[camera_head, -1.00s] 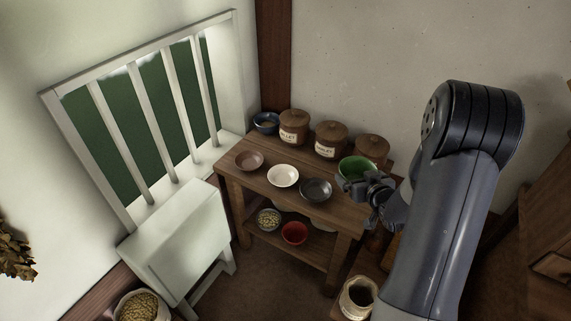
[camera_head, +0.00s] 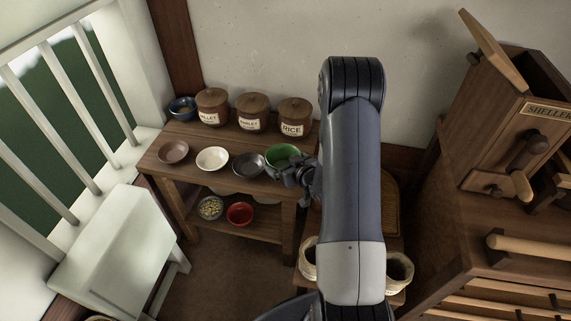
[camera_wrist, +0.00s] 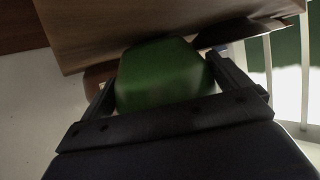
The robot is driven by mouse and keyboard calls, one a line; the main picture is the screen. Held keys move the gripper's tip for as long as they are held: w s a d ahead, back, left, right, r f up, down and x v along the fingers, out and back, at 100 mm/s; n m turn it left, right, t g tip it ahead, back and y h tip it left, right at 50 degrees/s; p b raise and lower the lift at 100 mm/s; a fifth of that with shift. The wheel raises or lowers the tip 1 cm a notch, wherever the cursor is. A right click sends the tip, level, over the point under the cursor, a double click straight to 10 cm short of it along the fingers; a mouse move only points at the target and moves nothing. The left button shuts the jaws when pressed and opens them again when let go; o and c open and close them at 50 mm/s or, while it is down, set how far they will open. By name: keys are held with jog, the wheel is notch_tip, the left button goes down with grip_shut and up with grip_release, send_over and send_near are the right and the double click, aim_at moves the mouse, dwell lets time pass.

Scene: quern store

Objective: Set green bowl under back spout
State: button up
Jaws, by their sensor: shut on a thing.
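The green bowl (camera_head: 283,153) is at the right end of the wooden shelf table in the head view, near the rice jar. My gripper (camera_head: 298,172) is shut on the bowl from its right side. In the wrist view, the green bowl (camera_wrist: 160,75) fills the space between the two dark fingers of my gripper (camera_wrist: 165,92). I cannot tell whether the bowl touches the table top. A wooden machine labelled SHELLER (camera_head: 520,120) stands at the right. No spout is clearly visible, and my arm hides part of the space between.
The table (camera_head: 165,180) also bears brown (camera_head: 174,152), white (camera_head: 212,159) and dark grey (camera_head: 248,164) bowls, and a row of lidded jars (camera_head: 253,112). A red bowl (camera_head: 240,214) sits on its lower shelf. Sacks (camera_head: 399,272) stand beside my arm. A white bench (camera_head: 118,240) is at left.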

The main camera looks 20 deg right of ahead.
jog(key=shift+f, duration=0.2)
jog(key=shift+f, duration=0.15)
jog(key=o, duration=0.7)
jog(key=shift+c, duration=0.2)
